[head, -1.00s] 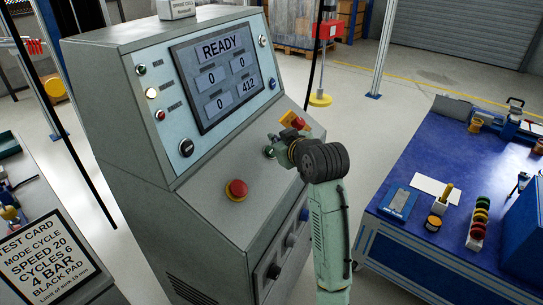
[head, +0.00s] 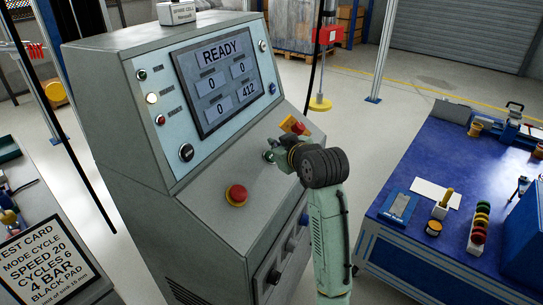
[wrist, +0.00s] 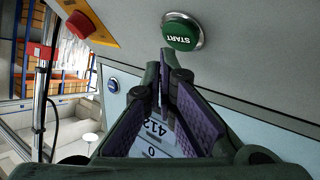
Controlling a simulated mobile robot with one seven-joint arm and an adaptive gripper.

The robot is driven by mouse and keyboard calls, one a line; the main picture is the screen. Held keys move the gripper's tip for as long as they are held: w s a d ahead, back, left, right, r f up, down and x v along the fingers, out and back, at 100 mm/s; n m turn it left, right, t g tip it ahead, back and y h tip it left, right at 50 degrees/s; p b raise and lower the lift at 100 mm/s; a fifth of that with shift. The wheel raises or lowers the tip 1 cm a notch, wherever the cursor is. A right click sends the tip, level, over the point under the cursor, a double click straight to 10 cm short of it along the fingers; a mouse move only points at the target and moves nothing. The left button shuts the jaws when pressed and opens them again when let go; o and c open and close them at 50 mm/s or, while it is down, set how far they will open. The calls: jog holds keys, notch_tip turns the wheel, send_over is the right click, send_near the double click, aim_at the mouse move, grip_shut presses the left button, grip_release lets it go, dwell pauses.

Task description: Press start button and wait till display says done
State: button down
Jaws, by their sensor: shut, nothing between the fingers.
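The green START button (wrist: 182,32) sits on the grey console's sloped panel and shows clearly in the wrist view. My gripper (wrist: 160,68) is shut and empty, its tips just below the button in that picture; I see no contact. In the head view my gripper (head: 273,155) is over the sloped panel, and I cannot clearly separate the button from the fingertips there. A lamp (head: 152,98) left of the display looks lit.
A red mushroom button (head: 237,194) stands on the panel left of my gripper. A red knob on a yellow base (head: 294,125) is close beyond my gripper, also seen in the wrist view (wrist: 82,24). A blue workbench (head: 390,236) with tools stands to the right.

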jog(key=shift+f, duration=0.1)
dwell(0.3)
jog(key=shift+w+a+f, duration=0.1)
jog(key=shift+a+f, duration=0.15)
jog(key=shift+w+a+f+b, duration=0.1)
jog(key=shift+a+f+b, duration=0.1)
jog(key=shift+f+b, duration=0.15)
dwell(0.7)
dwell(0.3)
jog(key=shift+s+d+r+p, duration=0.2)
jog(key=shift+d+r+p, duration=0.25)
jog(key=shift+r+p, duration=0.15)
jog(key=r+p, duration=0.1)
jog(key=d+r+p, duration=0.1)
jog(key=r, duration=0.1)
jog(key=s+d+r+p, duration=0.1)
jog(key=shift+d+r, duration=0.2)
dwell(0.7)
